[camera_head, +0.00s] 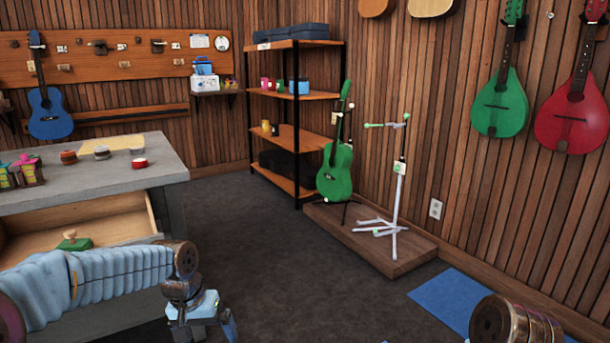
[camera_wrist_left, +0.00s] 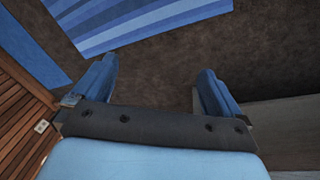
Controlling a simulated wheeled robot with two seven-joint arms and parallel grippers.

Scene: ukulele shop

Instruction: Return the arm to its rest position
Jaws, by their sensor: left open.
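My left arm (camera_head: 120,270) comes in from the left in the head view, in front of the workbench and its open drawer. My left gripper (camera_head: 212,328) points down at the bottom edge, partly cut off. In the left wrist view my left gripper (camera_wrist_left: 157,66) has its two blue fingers spread wide, with nothing between them but dark floor. A part of my right arm (camera_head: 515,322) shows at the bottom right. My right gripper is out of view.
The workbench (camera_head: 160,172) stands at the left with its drawer (camera_head: 110,222) open, a green-topped object (camera_head: 74,241) inside. A green guitar (camera_head: 335,172) and white stand (camera_head: 397,190) are on a low platform (camera_head: 400,258). A blue mat (camera_head: 450,297) lies right. The middle floor is clear.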

